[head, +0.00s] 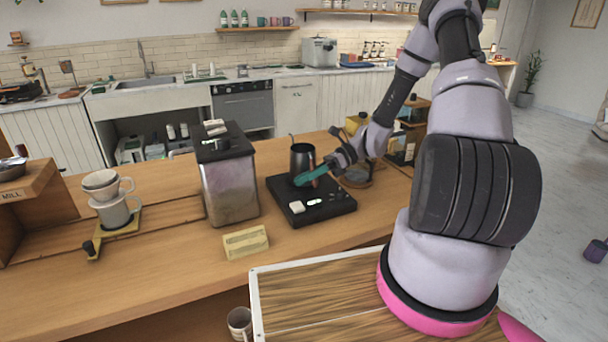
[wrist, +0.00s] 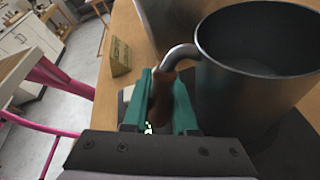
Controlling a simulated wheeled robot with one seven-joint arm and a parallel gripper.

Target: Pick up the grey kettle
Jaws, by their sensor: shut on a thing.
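The grey kettle (head: 302,158) stands upright over the black flat base (head: 325,206) on the wooden counter. In the wrist view the kettle (wrist: 255,85) fills the right side, its open top showing an empty-looking dark inside. Its curved metal arm leads to a brown handle (wrist: 163,98). My gripper (head: 312,175), with green fingers, reaches in from the right. In the wrist view my gripper (wrist: 162,105) is shut on the brown handle, one finger on each side. I cannot tell whether the kettle touches the base.
A metal canister with a dark lid (head: 229,180) stands left of the base. A small tan sign (head: 245,242) is in front of it. A white cup and dripper (head: 112,198) stand further left. Wooden-framed items (head: 405,135) are behind my arm.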

